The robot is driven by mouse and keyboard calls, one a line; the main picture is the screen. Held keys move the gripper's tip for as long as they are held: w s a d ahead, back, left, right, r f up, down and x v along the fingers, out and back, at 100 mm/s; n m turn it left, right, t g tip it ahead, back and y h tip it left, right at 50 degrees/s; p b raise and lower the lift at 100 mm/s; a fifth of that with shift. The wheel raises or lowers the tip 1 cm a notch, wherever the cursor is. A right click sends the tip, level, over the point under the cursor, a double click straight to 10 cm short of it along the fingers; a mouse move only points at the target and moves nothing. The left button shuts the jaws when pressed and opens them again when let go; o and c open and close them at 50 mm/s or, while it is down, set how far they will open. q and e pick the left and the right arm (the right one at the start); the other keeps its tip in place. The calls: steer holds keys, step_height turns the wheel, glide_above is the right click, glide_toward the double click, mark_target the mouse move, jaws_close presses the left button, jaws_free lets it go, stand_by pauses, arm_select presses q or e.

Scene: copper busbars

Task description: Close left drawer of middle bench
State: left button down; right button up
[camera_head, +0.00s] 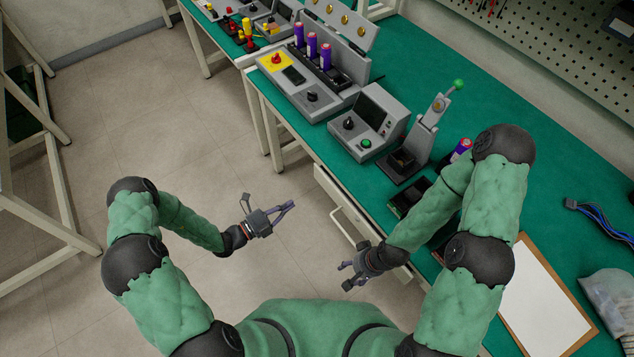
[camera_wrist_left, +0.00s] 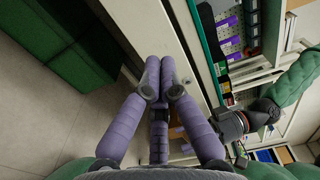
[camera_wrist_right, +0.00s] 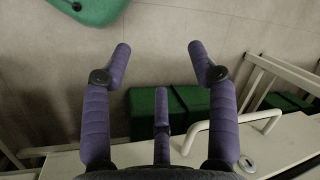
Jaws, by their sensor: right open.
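A white drawer (camera_head: 334,190) with a bar handle (camera_head: 350,226) shows under the front edge of the green-topped bench (camera_head: 400,85). How far it stands out is hard to tell. In the right wrist view, a white bar handle (camera_wrist_right: 236,122) stands on a pale front with a round lock (camera_wrist_right: 247,164). My right gripper (camera_head: 346,275) is open and empty, just in front of the bench near the handle. My left gripper (camera_head: 288,207) is shut and empty, over the floor left of the drawer. Its fingertips (camera_wrist_left: 160,66) are together in the left wrist view.
Grey control boxes (camera_head: 370,122), a lever press (camera_head: 428,135) and purple cylinders (camera_head: 312,46) stand on the bench. A clipboard (camera_head: 540,300) lies at the right. Green boxes (camera_wrist_left: 65,55) stand on the floor in the left wrist view. Open floor (camera_head: 200,120) lies left of the bench.

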mark_target(327, 181)
arm_select(q)
steer(key=b+x, duration=0.4)
steer(key=x, duration=0.8)
steer(key=shift+w+d+f, duration=0.1)
steer(key=shift+w+d, duration=0.15)
steer(key=shift+d, duration=0.05)
steer(key=shift+w+d, duration=0.15)
steer(key=shift+d, duration=0.1)
steer(key=x, duration=0.4)
steer(key=shift+w+d, duration=0.15)
steer(key=shift+d, duration=0.05)
steer(key=shift+a, duration=0.1)
steer(key=shift+r, duration=0.25)
